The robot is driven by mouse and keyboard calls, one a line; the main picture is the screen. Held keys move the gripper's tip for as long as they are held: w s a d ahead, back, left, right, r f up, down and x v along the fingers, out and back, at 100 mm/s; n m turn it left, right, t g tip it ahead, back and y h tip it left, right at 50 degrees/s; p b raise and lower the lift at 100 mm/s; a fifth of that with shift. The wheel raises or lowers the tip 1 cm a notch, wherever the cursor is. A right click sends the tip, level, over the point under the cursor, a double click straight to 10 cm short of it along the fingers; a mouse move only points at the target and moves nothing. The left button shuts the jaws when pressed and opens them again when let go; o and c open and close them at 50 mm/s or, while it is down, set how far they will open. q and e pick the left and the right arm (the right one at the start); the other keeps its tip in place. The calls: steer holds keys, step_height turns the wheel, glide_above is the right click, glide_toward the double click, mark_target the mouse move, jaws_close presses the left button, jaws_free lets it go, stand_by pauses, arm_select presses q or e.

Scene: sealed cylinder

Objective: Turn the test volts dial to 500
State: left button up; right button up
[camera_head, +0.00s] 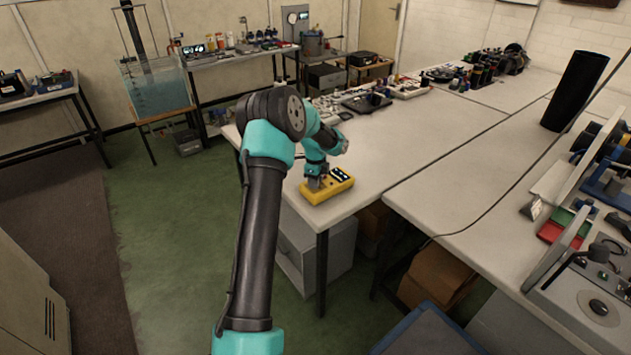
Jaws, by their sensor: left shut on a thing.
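A yellow tester box (328,189) lies near the left front corner of the white bench. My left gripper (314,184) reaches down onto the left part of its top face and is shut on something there. The gripped part is hidden by the fingers and wrist; it appears to be a dial on the box. A dark panel with small light marks shows at the right of the box's top. The dial's markings are too small to read. My right gripper is not in view.
The white bench (440,138) is clear to the right of the box. Small parts and a dark device (367,102) stand behind it. A black cylinder (574,90) stands upright at the right. A cable runs across the bench. The bench's front edge is close to the box.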

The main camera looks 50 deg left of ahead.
arm_select(q)
steer(key=o, duration=0.9)
steer(key=shift+o, duration=0.2)
step_height(320, 180, up, 17)
steer(key=shift+r, duration=0.2)
stand_by(0.4)
